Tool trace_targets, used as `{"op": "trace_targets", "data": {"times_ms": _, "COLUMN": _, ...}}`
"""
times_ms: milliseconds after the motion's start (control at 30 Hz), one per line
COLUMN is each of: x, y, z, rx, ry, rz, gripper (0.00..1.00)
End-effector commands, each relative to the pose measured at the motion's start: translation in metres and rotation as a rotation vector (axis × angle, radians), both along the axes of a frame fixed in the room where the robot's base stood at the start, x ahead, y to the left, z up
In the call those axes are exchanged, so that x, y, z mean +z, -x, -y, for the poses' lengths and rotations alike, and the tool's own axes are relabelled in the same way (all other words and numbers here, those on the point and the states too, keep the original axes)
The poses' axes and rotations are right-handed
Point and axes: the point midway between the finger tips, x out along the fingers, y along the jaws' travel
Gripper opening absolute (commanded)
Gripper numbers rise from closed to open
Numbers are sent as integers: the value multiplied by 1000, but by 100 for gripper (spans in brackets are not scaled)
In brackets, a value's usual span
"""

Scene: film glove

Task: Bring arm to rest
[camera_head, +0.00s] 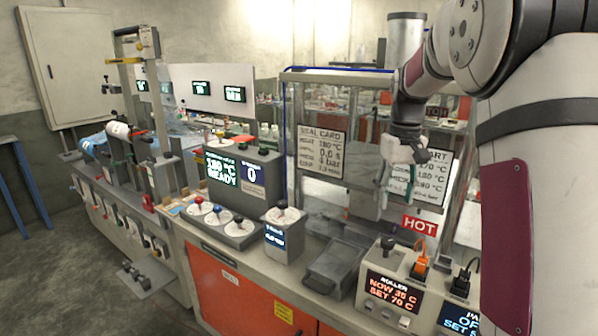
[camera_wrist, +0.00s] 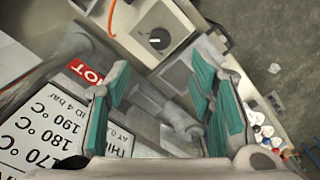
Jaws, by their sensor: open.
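My gripper (camera_head: 399,172) hangs from my arm in the right half of the head view, above the bench and in front of the glass-fronted cabinet. In the wrist view its two teal-padded fingers (camera_wrist: 163,105) stand apart with nothing between them. The bench and a grey tray lie beyond them, out of contact as far as I can tell. My arm fills the right side of the head view and hides part of the bench and cabinet there.
A seal card (camera_head: 320,152) and a second card (camera_head: 434,170) are behind my gripper. A red HOT sign (camera_head: 419,225) is close below it. The roller controller (camera_head: 392,288), grey tray (camera_head: 334,268) and dial box (camera_head: 283,232) stand on the bench. Open floor (camera_head: 60,265) lies at left.

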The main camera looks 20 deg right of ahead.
Motion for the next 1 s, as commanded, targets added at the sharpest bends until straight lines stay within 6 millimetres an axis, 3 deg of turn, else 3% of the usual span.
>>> {"op": "trace_targets", "data": {"times_ms": 167, "x": 8, "y": 6, "z": -10, "rx": 5, "ry": 2, "rz": 17, "gripper": 49}}
{"op": "trace_targets", "data": {"times_ms": 367, "x": 43, "y": 40, "z": -56, "rx": 27, "ry": 14, "rz": 96, "gripper": 49}}
{"op": "trace_targets", "data": {"times_ms": 500, "x": 62, "y": 76, "z": -94, "rx": 45, "ry": 23, "rz": 165, "gripper": 49}}
{"op": "trace_targets", "data": {"times_ms": 700, "x": 75, "y": 132, "z": -141, "rx": 74, "ry": 30, "rz": 262, "gripper": 49}}
{"op": "trace_targets", "data": {"times_ms": 1000, "x": 61, "y": 216, "z": -190, "rx": 118, "ry": 36, "rz": 404, "gripper": 49}}
